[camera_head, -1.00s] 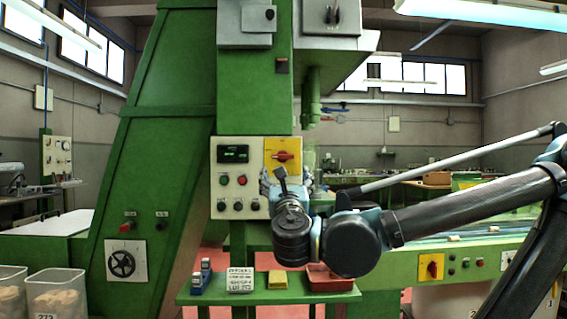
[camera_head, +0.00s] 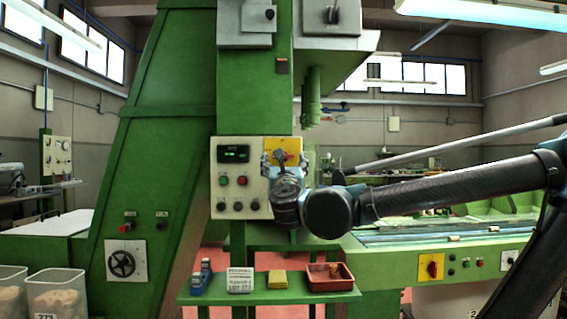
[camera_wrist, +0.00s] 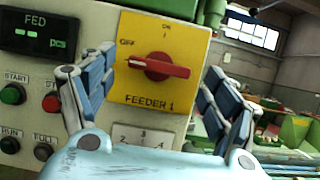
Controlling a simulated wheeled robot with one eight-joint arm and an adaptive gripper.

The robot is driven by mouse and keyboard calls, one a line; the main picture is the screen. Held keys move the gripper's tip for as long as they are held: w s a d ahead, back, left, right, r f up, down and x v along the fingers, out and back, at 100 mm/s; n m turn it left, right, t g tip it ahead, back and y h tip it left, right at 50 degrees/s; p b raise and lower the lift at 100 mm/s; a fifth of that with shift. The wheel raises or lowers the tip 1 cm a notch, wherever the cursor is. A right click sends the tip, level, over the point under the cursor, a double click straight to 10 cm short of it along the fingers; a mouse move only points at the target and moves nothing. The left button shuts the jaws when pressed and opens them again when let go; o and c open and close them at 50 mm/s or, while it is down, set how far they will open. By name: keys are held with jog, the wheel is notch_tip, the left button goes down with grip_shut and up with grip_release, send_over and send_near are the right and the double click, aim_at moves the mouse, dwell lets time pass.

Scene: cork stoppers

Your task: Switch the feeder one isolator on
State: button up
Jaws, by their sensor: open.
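The feeder one isolator is a red rotary handle (camera_wrist: 158,66) on a yellow plate (camera_wrist: 185,32) marked FEEDER 1, with OFF at the left and ON at the top. The handle lies about level, towards the OFF side. In the head view the yellow plate (camera_head: 293,144) is at the upper right of the control panel, and my gripper hides most of its handle. My gripper (camera_head: 281,160) is open in front of the plate. In the wrist view its blue-grey fingers (camera_wrist: 160,75) stand to the left and right of the handle, apart from it.
The panel also has a display (camera_wrist: 43,32), with buttons below it. A numbered selector plate (camera_wrist: 145,136) sits just under the isolator. Another red-and-yellow switch (camera_head: 431,267) is on the green conveyor frame at right. A shelf below bears a red tray (camera_head: 330,285) and small items.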

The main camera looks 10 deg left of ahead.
jog(key=shift+x, duration=1)
jog(key=c, duration=1.1)
jog(key=shift+o, duration=0.2)
jog(key=shift+s+a+r+m+g+h, duration=0.1)
jog(key=shift+m+g+h, duration=0.9)
jog(key=shift+m, duration=2.75)
jog(key=shift+w+a+r+m+g+h, duration=0.1)
jog(key=shift+m+g+h, duration=0.25)
jog(key=shift+m+h, duration=2.3)
jog(key=shift+s+a+r+m+g+h, duration=0.2)
jog(key=shift+m+g, duration=0.45)
jog(key=shift+m, duration=4.15)
jog(key=shift+w+d+f, duration=0.1)
jog(key=shift+d+f, duration=0.05)
